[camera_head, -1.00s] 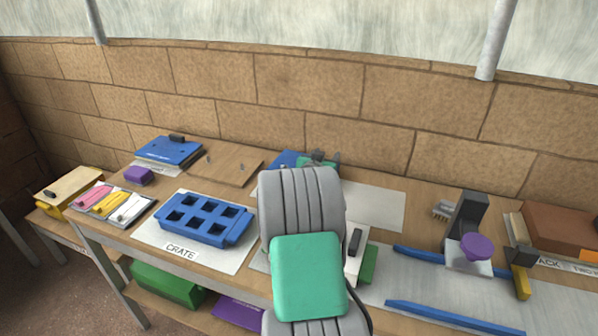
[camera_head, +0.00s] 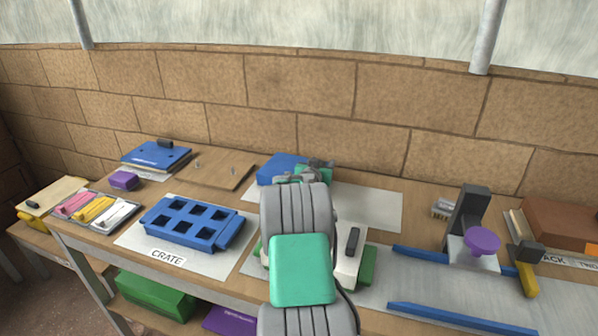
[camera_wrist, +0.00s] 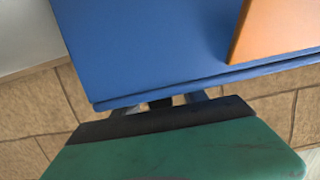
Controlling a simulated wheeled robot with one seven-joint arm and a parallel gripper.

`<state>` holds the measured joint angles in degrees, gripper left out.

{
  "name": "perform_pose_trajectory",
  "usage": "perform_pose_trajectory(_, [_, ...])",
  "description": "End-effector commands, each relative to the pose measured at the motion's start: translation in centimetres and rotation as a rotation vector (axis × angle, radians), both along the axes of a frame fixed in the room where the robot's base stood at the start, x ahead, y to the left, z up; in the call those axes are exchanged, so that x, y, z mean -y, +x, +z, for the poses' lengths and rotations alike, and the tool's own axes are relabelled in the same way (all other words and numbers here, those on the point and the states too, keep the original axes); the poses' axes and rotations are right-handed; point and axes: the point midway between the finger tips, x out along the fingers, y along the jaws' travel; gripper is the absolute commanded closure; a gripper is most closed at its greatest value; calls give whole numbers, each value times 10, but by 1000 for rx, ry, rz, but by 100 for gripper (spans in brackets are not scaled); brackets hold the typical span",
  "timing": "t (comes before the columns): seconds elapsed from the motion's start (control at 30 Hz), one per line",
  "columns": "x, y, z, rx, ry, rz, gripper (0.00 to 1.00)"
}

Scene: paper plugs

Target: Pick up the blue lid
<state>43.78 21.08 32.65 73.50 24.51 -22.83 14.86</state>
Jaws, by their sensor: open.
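A flat blue lid-like plate (camera_head: 150,155) with a black knob on top lies at the back left of the bench, on a paper sheet. A second blue thing (camera_head: 275,170) stands at the back middle, right beside my gripper (camera_head: 318,166) and partly hidden by my arm. In the wrist view a large blue surface (camera_wrist: 150,45) fills the top, close to my gripper. My gripper is open; its fingertips are mostly hidden behind its green body in the wrist view. I cannot tell whether it touches the blue surface.
A blue crate (camera_head: 165,219) with several square openings sits at left centre. A brown board (camera_head: 230,165) lies behind it. A tray of coloured pieces (camera_head: 134,217) is at far left. A grey stand with a purple knob (camera_head: 483,241) and blue rails (camera_head: 450,319) are at right. An orange panel (camera_wrist: 275,30) shows in the wrist view.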

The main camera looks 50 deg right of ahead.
Motion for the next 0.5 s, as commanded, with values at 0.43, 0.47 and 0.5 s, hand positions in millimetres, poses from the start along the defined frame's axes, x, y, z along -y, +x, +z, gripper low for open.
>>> perform_pose_trajectory(0.43, [8, 4, -3, -1, 0, 1, 62])
perform_pose_trajectory(0.47, [8, 4, -3, -1, 0, 1, 65])
perform_pose_trajectory(0.5, [8, 4, -3, -1, 0, 1, 68])
